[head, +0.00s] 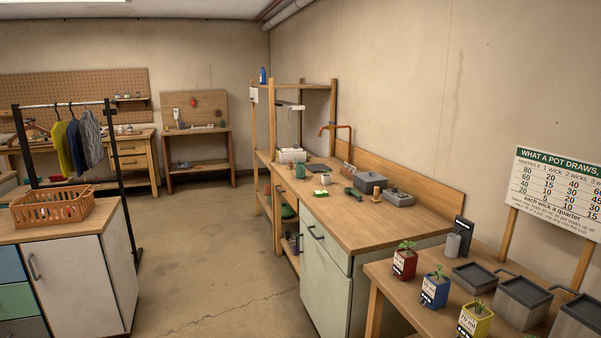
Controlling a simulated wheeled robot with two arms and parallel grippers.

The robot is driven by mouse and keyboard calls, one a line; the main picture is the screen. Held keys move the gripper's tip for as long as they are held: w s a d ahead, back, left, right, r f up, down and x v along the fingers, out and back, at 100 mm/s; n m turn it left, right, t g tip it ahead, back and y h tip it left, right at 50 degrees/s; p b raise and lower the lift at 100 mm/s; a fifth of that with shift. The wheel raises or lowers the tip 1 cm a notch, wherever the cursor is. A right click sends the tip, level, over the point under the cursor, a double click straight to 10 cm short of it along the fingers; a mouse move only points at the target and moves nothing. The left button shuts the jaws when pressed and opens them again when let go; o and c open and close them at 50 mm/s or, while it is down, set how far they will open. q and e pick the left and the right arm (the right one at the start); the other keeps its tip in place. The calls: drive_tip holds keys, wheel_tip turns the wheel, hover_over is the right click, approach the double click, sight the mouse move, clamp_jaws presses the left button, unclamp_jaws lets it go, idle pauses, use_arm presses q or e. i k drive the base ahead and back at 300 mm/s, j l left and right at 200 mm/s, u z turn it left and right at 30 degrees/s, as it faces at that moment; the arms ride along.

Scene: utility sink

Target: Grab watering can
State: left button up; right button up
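I cannot clearly make out a watering can in the head view. A small green vessel (300,171) stands upright on the long wooden counter (385,222), towards its far end near the copper faucet (337,128). It is too small to tell whether it is a can or a mug. Neither of my grippers shows in the head view.
A table at the lower right holds potted plants (404,262) and grey bins (522,300). A cabinet with an orange basket (52,207) stands at the left, before a clothes rack (118,165). The concrete floor (220,255) between is clear.

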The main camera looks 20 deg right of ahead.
sight(300, 167)
drive_tip(key=i, duration=3.45)
drive_tip(key=i+j+z, duration=0.1)
drive_tip(key=i+z, duration=0.2)
drive_tip(key=i, duration=0.25)
drive_tip(key=i+j+z, duration=0.3)
drive_tip(key=i, duration=0.2)
drive_tip(key=i+j+z, duration=0.3)
drive_tip(key=i, duration=0.2)
drive_tip(key=i+j+z, duration=0.75)
drive_tip(key=j+z, duration=0.15)
drive_tip(key=i+j+z, duration=0.3)
drive_tip(key=j, duration=0.2)
drive_tip(key=k+l, duration=0.05)
drive_tip(key=k, duration=0.05)
